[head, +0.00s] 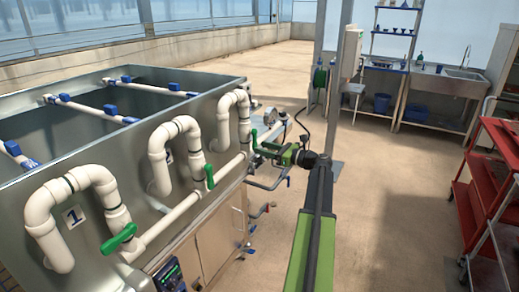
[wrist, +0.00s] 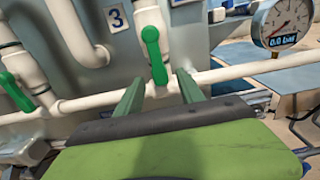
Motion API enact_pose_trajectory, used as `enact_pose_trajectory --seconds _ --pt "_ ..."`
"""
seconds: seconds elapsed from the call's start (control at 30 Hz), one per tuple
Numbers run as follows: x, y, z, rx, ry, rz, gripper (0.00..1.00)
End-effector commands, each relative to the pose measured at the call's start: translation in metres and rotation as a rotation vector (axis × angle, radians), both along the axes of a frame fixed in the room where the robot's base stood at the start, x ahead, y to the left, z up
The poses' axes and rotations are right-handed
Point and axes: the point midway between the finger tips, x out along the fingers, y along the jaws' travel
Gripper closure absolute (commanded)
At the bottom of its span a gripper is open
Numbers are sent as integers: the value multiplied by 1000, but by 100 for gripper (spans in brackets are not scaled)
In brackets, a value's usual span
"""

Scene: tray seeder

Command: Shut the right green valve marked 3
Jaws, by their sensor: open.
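The green valve handle (wrist: 152,48) by the sign marked 3 (wrist: 115,18) is near the top centre of the wrist view. It points up and down in that picture, above the white horizontal pipe. In the head view this handle (head: 254,139) shows small at the tank's far right corner. My gripper (wrist: 158,82) is open, its two green fingers on either side of the handle's lower end in the wrist picture. I cannot tell whether they touch it or how deep they reach. In the head view my gripper (head: 266,149) is just right of the valve.
Two other green valves, the middle one (head: 209,176) and the one by sign 1 (head: 118,239), sit nearer on the same pipework. A pressure gauge (wrist: 285,22) is right of valve 3. A red cart (head: 490,180) stands far right. The floor between is clear.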

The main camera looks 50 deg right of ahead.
Motion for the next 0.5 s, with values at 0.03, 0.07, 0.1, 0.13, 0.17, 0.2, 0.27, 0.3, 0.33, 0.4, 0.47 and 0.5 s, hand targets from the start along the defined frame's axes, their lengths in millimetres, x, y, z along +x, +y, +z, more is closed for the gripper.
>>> enact_pose_trajectory --seconds 0.03,0.07,0.1,0.13,0.17,0.2,0.27,0.3,0.33,0.4,0.47,0.5 --pt "7 2 0 0 0 2 55" --pt "10 2 0 0 0 2 55" --pt "13 3 0 0 0 1 55" --pt "15 3 0 0 0 0 55" --pt "16 4 0 0 0 0 55" --pt "17 4 0 0 0 0 55" --pt "18 4 0 0 0 -1 55" --pt "18 4 0 0 0 -1 55" --pt "18 4 0 0 0 -1 55" --pt "17 4 0 0 0 -1 55" --pt "17 4 0 0 0 -1 58" --pt "17 4 0 0 0 -1 63"
